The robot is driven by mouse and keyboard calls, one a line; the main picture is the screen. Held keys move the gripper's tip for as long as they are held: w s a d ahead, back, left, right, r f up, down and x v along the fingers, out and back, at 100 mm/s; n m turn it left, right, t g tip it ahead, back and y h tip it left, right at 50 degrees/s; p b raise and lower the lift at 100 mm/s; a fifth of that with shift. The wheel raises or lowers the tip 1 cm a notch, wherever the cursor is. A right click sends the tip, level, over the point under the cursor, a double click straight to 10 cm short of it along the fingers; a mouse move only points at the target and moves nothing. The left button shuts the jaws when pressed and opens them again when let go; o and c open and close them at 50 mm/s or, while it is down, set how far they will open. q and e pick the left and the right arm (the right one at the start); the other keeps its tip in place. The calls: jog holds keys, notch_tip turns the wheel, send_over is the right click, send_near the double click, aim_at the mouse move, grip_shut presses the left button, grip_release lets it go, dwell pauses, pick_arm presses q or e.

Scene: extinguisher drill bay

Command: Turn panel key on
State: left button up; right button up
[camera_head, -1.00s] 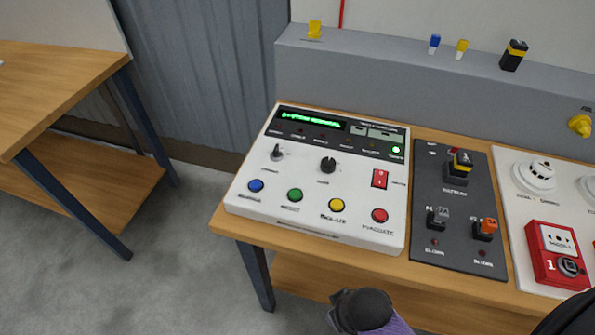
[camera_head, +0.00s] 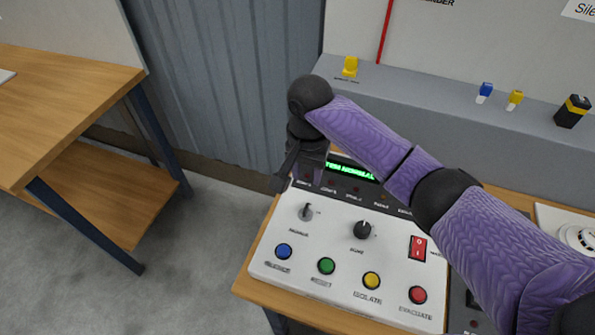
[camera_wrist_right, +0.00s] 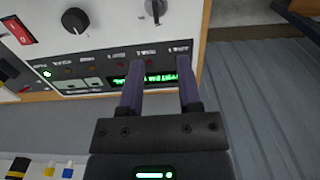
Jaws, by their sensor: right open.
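The white control panel (camera_head: 345,275) stands on the wooden table. Its small silver key (camera_head: 307,211) sits in a switch at the panel's upper left, its grip roughly upright in the picture. The key also shows in the right wrist view (camera_wrist_right: 154,12), at the top edge. My right gripper (camera_wrist_right: 159,65) is open and empty, its two fingers apart over the green display strip and the row of small lamps. In the head view it is partly hidden behind my wrist, at the panel's back left corner, behind the key and apart from it. My left gripper is out of view.
A black knob (camera_head: 362,230), a red rocker switch (camera_head: 417,247) and several coloured buttons share the panel. A grey ledge (camera_head: 430,100) runs behind, with a yellow item (camera_head: 350,66) on it. Another wooden table (camera_head: 70,90) stands at the left, with open floor between.

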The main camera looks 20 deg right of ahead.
aim_at(307, 205)
jog(key=f+b, duration=0.1)
jog(key=f, duration=0.1)
jog(key=s+f, duration=0.1)
jog(key=f, duration=0.1)
jog(key=shift+f+b, duration=0.35)
jog(key=shift+f, duration=0.05)
notch_tip(307, 205, down, 4)
jog(key=shift+f+b, duration=0.2)
jog(key=shift+b, duration=0.5)
jog(key=shift+f, duration=0.15)
jog(key=shift+c, duration=0.3)
jog(key=c, duration=0.5)
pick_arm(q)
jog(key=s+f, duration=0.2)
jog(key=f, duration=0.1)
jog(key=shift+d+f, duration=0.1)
pick_arm(e)
jog(key=shift+w, duration=0.1)
grip_shut()
